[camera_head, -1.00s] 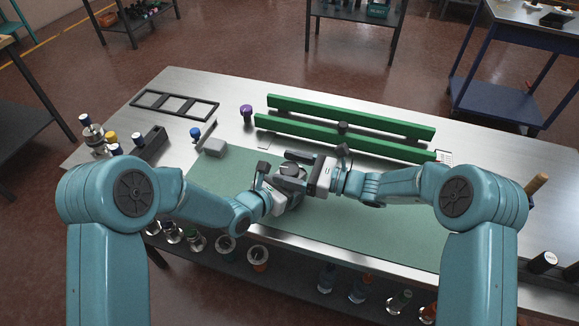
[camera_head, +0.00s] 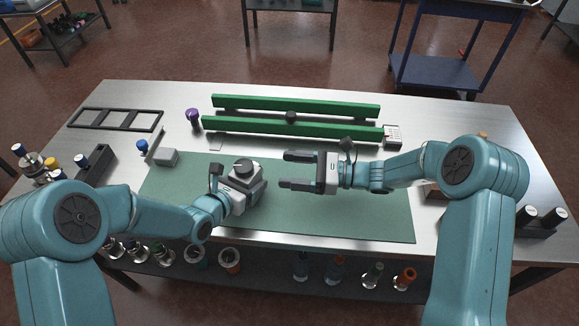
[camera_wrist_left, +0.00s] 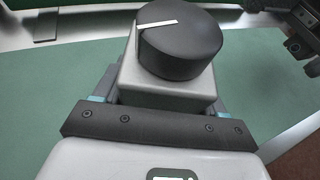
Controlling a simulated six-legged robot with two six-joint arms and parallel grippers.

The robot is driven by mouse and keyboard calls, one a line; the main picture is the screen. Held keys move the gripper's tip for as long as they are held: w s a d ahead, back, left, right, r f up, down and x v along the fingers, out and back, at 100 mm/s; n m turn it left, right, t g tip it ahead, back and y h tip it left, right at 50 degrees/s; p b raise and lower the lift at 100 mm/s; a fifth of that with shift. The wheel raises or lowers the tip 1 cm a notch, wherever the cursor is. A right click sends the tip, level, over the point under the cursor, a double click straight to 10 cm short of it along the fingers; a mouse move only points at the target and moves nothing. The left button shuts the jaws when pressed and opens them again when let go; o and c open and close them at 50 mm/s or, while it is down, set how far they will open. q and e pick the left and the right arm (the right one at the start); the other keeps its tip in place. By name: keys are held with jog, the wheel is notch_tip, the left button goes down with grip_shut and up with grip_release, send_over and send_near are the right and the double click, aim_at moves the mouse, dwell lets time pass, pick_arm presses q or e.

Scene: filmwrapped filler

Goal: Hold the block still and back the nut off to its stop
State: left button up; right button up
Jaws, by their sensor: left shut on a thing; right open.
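A light grey block (camera_wrist_left: 165,92) stands on the green mat, with a round black nut (camera_wrist_left: 182,48) on top. The nut carries a white line on its top face, pointing left in the left wrist view. The nut also shows in the head view (camera_head: 246,167). My left gripper (camera_head: 243,187) is shut on the block, which stands upright between its fingers. My right gripper (camera_head: 288,170) is open and empty, to the right of the nut and apart from it, its fingers pointing left toward it. The block's lower part is mostly hidden by the left gripper.
Two green rails (camera_head: 295,118) lie behind the mat (camera_head: 350,215). A small grey box (camera_head: 165,157), a purple-topped piece (camera_head: 192,117) and a black frame (camera_head: 115,119) are at left. A dark holder (camera_head: 540,222) stands at right. The mat's front right is clear.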

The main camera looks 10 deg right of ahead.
pick_arm(q)
jog(key=o, duration=1.3)
jog(key=shift+o, duration=0.2)
